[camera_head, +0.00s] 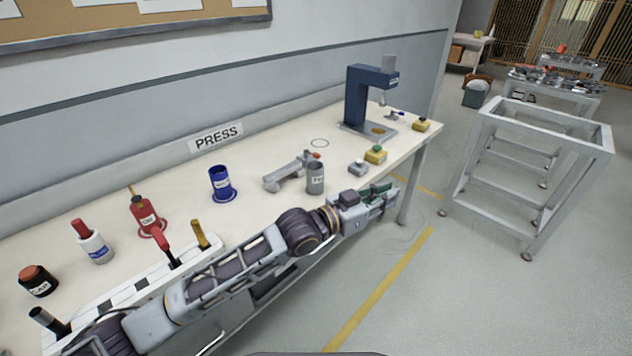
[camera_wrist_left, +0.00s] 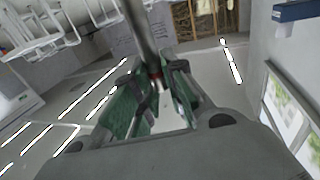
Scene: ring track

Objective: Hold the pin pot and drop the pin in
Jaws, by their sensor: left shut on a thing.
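The pin pot (camera_head: 316,180) is a grey cylinder with a white label, standing upright on the bench near its front edge. My left gripper (camera_head: 388,196) has green fingers and is to the right of the pot, at the bench's front edge and apart from the pot. In the left wrist view, my left gripper (camera_wrist_left: 158,100) is shut on a thin dark grey rod, which looks like the pin (camera_wrist_left: 143,35). My right gripper is not in view.
A grey toggle clamp (camera_head: 288,176) with an orange tip lies behind the pot. A yellow button box (camera_head: 376,155) and a blue press (camera_head: 368,98) stand to the right. A blue cup (camera_head: 221,182), bottles and a white tool rack (camera_head: 135,287) are to the left.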

